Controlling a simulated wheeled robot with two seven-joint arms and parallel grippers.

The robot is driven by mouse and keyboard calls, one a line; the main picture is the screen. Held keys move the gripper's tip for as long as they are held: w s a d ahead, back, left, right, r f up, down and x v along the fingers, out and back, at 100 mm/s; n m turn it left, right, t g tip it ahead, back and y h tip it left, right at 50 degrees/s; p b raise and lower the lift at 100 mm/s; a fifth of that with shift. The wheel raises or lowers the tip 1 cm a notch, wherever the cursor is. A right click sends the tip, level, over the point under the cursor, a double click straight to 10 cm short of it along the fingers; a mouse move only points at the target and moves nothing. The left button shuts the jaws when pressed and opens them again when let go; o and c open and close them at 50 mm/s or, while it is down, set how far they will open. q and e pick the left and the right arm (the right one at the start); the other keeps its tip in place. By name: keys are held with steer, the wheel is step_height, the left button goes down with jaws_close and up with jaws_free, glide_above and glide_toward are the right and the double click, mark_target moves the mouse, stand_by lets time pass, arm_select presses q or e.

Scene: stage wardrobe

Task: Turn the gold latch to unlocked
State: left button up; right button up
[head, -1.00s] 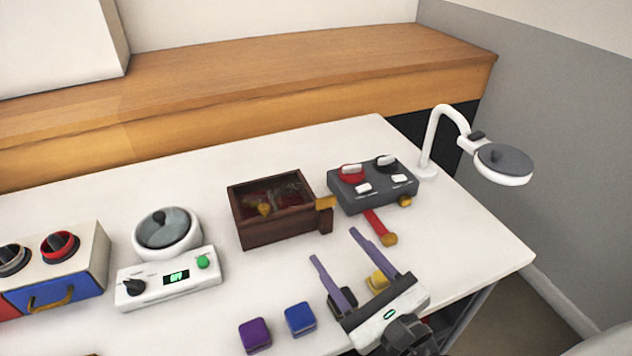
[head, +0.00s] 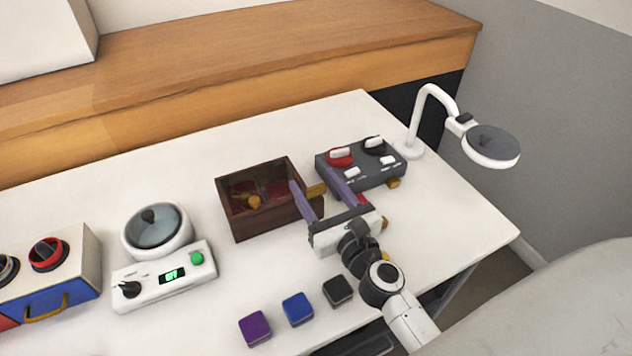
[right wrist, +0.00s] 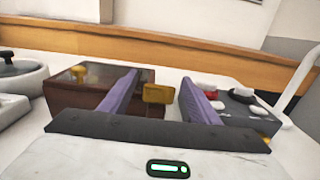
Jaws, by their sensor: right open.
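The gold latch (head: 316,190) is a small flat plate on the right end of a dark brown wooden box (head: 262,223) with a see-through top. My right gripper (head: 312,178) is open, its two purple fingers reaching toward the latch from the front. In the right wrist view the latch (right wrist: 159,94) shows upright in the gap between the fingers (right wrist: 157,80), nearer the right finger's side of the box. I cannot tell whether either finger touches it. My left gripper is not in view.
A grey control box (head: 362,172) with red and black knobs stands close right of the latch. A white lamp (head: 490,146) is at the back right. A white scale-like device (head: 165,280) is left. Purple, blue and black blocks (head: 298,309) lie in front.

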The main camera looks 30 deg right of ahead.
steer(key=shift+w, duration=0.1)
steer(key=c, duration=1.1)
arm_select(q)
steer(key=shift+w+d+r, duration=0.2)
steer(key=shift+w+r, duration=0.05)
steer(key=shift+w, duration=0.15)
arm_select(e)
steer(key=shift+o, duration=0.2)
